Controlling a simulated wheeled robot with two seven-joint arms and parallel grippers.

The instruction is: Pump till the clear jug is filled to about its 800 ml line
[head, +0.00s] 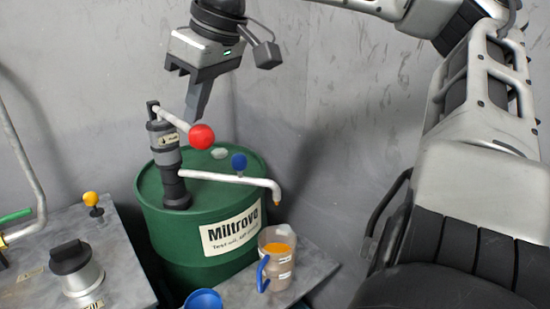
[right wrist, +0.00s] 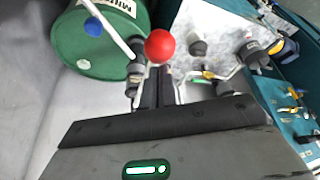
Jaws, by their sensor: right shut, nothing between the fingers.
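The hand pump (head: 167,160) stands upright on the green drum (head: 170,225). Its lever (head: 172,118) slopes down to a red ball (head: 201,136). My right gripper (head: 196,112) is shut and empty, pointing down just above the ball. In the right wrist view, the red ball (right wrist: 159,46) sits just beyond the fingertips (right wrist: 157,75); I cannot tell whether they touch. The clear jug (head: 278,268), with a blue handle, stands below the pale spout (head: 230,179). It holds amber liquid, but its marks are too small to read. My left gripper is out of view.
A blue ball knob (head: 239,161) rises from the drum top. A blue round thing (head: 203,299) is at the front edge. A grey bench (head: 115,265) at left carries a dark-capped fitting (head: 75,265) and a yellow knob (head: 91,198). Grey walls stand behind.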

